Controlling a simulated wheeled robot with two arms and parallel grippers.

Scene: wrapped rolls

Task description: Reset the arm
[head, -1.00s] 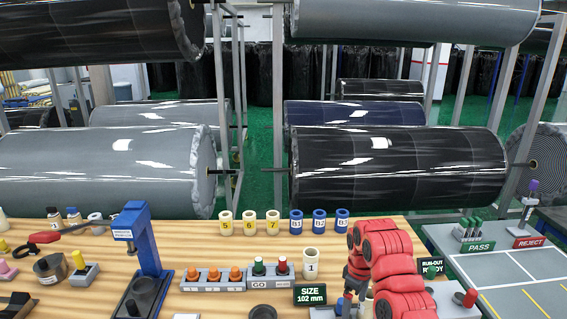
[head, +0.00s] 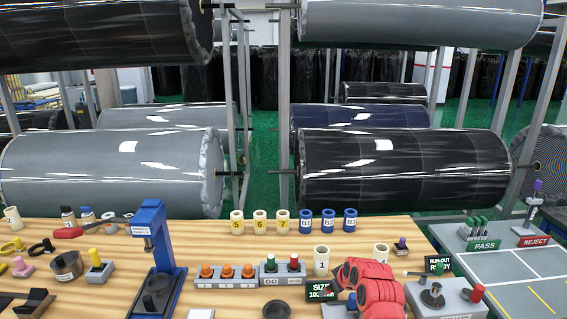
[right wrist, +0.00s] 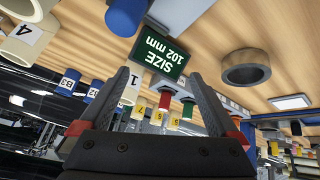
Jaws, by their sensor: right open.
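My right arm, red and segmented, is folded low at the front right of the wooden bench in the head view; its fingertips cannot be made out there. In the right wrist view my right gripper (right wrist: 162,78) is open, with its two dark fingers spread and nothing held between them. A sign reading SIZE 102 mm (right wrist: 165,52) shows beyond the fingertips; in the head view the arm partly covers this sign (head: 320,291). My left gripper is not in view.
The bench (head: 215,300) holds a blue press stand (head: 150,240), a row of orange buttons (head: 228,274), cream sleeves (head: 260,222), blue sleeves (head: 328,221) and a run-out device (head: 450,300). A dark ring (right wrist: 246,68) lies near the fingers. Wrapped rolls hang behind.

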